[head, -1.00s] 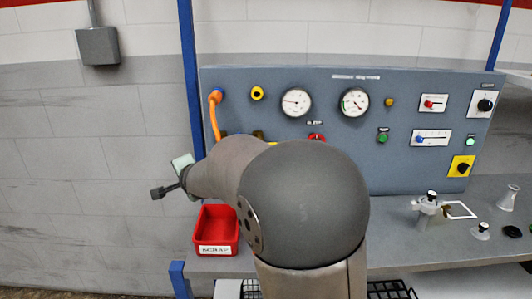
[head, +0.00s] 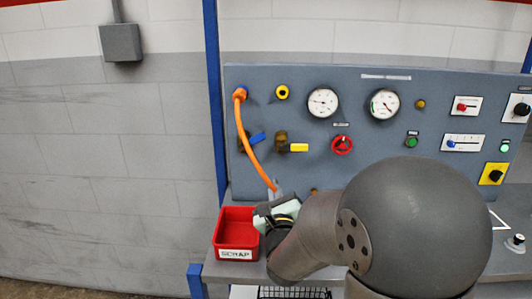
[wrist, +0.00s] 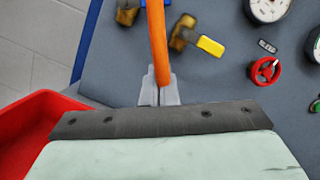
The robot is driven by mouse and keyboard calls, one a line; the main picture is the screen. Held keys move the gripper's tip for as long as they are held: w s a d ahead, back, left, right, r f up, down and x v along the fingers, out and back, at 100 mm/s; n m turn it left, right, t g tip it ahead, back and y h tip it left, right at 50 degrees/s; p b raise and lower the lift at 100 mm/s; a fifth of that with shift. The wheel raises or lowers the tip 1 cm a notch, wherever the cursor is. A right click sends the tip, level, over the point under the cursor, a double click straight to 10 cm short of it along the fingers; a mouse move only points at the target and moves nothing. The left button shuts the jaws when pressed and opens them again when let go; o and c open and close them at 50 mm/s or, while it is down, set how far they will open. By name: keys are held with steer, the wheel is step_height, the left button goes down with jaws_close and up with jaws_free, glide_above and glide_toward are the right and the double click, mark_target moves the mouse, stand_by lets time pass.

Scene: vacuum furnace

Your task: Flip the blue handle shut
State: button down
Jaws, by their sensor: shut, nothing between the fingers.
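The blue handle (head: 258,138) is a short lever on a brass valve (head: 244,143) at the panel's left side. It points right and slightly up. In the wrist view the brass valve (wrist: 127,13) shows at the top edge, with most of the blue handle hidden by the orange hose or out of frame. My gripper (head: 275,187) is below the valve, beside the red bin, with its fingers pointing up. In the wrist view my gripper's grey fingertips (wrist: 159,82) are together and empty, apart from the valve.
An orange hose (head: 251,153) hangs from the panel in front of the valves, down towards my fingers. A yellow-handled valve (head: 299,148) and a red knob (head: 341,145) are to the right. A red scrap bin (head: 236,254) stands on the bench at left.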

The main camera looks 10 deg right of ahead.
mark_target(252, 142)
steer(key=w+r+p, duration=0.1)
steer(key=w+r, duration=0.1)
steer(key=w, duration=0.1)
steer(key=w+r+p, duration=0.1)
steer(key=w+p, duration=0.1)
steer(key=w, duration=0.1)
steer(key=w+r+p, duration=0.1)
steer(key=w+r, duration=0.1)
steer(key=w, duration=0.2)
steer(key=shift+w+a+r, duration=0.1)
steer(key=shift+a+r, duration=0.2)
steer(key=shift+a, duration=0.05)
